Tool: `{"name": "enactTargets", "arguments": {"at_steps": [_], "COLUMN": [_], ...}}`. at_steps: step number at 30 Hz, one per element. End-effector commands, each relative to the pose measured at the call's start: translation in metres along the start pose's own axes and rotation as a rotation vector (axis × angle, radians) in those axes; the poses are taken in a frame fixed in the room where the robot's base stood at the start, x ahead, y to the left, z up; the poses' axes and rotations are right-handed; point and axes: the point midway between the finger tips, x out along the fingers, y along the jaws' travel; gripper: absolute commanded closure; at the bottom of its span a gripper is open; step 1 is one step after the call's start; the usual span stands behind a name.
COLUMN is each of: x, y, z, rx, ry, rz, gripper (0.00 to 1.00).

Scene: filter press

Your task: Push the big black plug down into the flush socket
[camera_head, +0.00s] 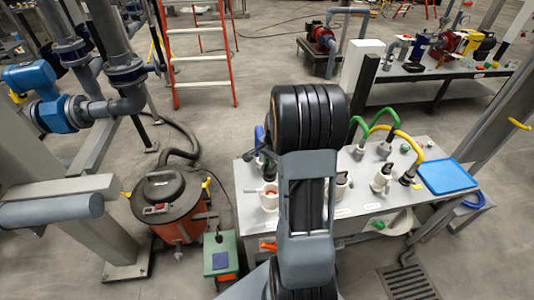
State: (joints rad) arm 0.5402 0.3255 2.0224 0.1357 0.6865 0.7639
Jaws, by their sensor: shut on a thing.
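My own arm stands upright in the middle of the view and hides the centre of the grey bench (330,226). My gripper is hidden behind the arm, so its fingers cannot be seen. A dark fitting (265,165) with a bit of blue hose shows just left of the arm; I cannot tell whether it is the big black plug. A white cup-shaped fitting with red inside (269,197) stands at the bench's left. White fittings with black tops (381,180) stand right of the arm. The flush socket cannot be made out.
A green hose (380,130) and a yellow hose (400,136) arch over the bench's back right. A blue tray (447,176) lies at its right end. An orange vacuum drum (171,210) and a green box (221,254) stand left. A floor grate (407,283) lies front right.

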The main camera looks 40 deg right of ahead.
Motion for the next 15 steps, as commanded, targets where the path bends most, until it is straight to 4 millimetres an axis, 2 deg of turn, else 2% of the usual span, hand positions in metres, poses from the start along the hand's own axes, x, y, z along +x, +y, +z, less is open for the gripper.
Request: {"name": "enactTargets", "arguments": {"at_steps": [8, 15], "x": [0.018, 0.044], "y": [0.006, 0.010], "z": [-0.005, -0.005], "rx": [0.021, 0.020], "ry": [0.002, 0.002], "rz": [0.001, 0.001], "gripper": [1.00, 1.00]}}
